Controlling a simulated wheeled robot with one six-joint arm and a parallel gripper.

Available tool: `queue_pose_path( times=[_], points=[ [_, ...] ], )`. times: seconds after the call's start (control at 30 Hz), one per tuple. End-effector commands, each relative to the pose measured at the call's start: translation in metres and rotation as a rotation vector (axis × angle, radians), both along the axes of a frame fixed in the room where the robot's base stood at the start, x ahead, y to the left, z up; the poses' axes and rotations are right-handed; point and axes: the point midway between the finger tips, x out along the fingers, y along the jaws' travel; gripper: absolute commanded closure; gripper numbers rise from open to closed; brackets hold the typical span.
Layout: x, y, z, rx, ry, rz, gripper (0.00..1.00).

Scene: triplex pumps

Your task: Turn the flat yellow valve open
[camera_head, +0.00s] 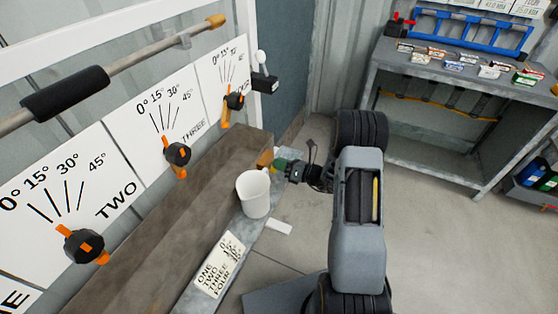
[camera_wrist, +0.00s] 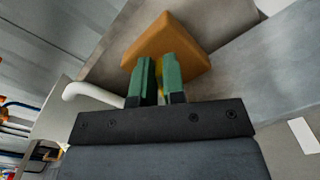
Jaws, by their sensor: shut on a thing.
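An orange-yellow block (camera_wrist: 168,42) is in front of my gripper in the wrist view, on a grey surface. It also shows in the head view (camera_head: 265,159) at the end of the brown ledge. A thin flat yellow piece (camera_wrist: 159,72), which looks like the valve's handle, is between my green fingertips. My gripper (camera_wrist: 158,68) is shut on it; the fingers hide most of it. In the head view my gripper (camera_head: 284,166) reaches left to the ledge's end, just right of the white cup. How far the valve is turned cannot be told.
A white cup (camera_head: 253,194) stands close to my gripper on the ledge. A label card (camera_head: 217,264) lies nearer. Black-and-orange dials (camera_head: 177,154) line the left wall. A grey workbench (camera_head: 470,75) stands at the back right.

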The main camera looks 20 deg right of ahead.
Motion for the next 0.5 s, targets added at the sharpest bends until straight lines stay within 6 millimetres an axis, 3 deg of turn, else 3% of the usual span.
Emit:
queue_pose_path(
  times=[0.5],
  points=[
    [0.0027,-0.0029,-0.0009,0.116,0.132,-0.003,1.0]
  ],
)
